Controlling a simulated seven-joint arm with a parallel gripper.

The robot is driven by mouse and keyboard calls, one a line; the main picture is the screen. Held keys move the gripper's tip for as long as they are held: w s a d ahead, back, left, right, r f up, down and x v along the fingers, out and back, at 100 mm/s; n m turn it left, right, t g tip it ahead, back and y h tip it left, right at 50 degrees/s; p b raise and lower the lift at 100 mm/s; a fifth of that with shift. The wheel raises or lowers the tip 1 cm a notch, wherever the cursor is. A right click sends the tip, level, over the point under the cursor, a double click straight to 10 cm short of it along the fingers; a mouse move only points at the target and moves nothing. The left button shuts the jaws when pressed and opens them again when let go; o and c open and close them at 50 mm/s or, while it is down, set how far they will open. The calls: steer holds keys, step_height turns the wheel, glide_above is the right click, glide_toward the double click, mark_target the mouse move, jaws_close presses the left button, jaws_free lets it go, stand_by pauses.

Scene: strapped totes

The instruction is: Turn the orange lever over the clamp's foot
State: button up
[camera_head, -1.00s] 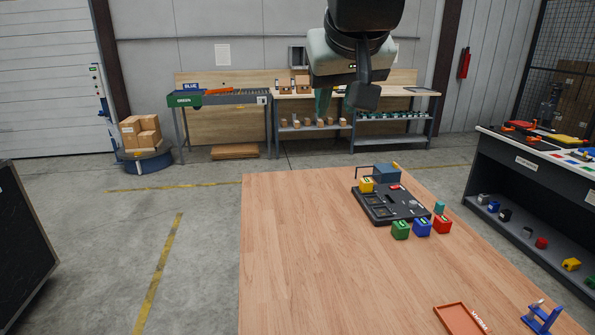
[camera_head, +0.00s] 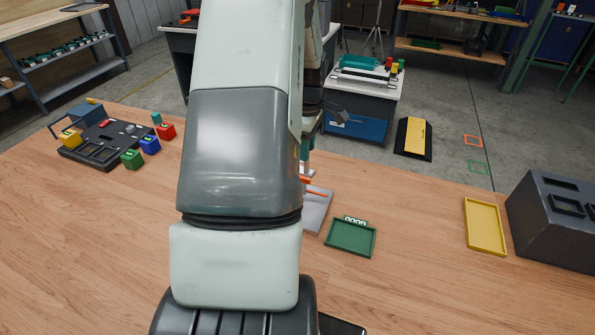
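An orange lever (camera_head: 316,192) shows just right of my forearm, over a grey plate (camera_head: 318,214) on the wooden table. Most of the clamp is hidden behind my arm, so its foot and the lever's exact angle cannot be made out. My wrist hangs behind the forearm, and the visible edge of my gripper (camera_head: 306,150) is just above the orange part. Its fingertips are hidden, so I cannot tell whether it is open or touches the lever.
A green tray (camera_head: 331,246) lies right of the plate, and a yellow tray (camera_head: 470,240) further right beside a dark grey box (camera_head: 555,240). A black fixture board (camera_head: 75,154) with coloured blocks stands at the left. The table between the green and yellow trays is clear.

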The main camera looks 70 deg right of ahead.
step_height(320, 180, down, 10)
steer(key=shift+w, duration=0.1)
stand_by(0.4)
jaws_close()
steer(key=shift+a, duration=0.1)
stand_by(1.1)
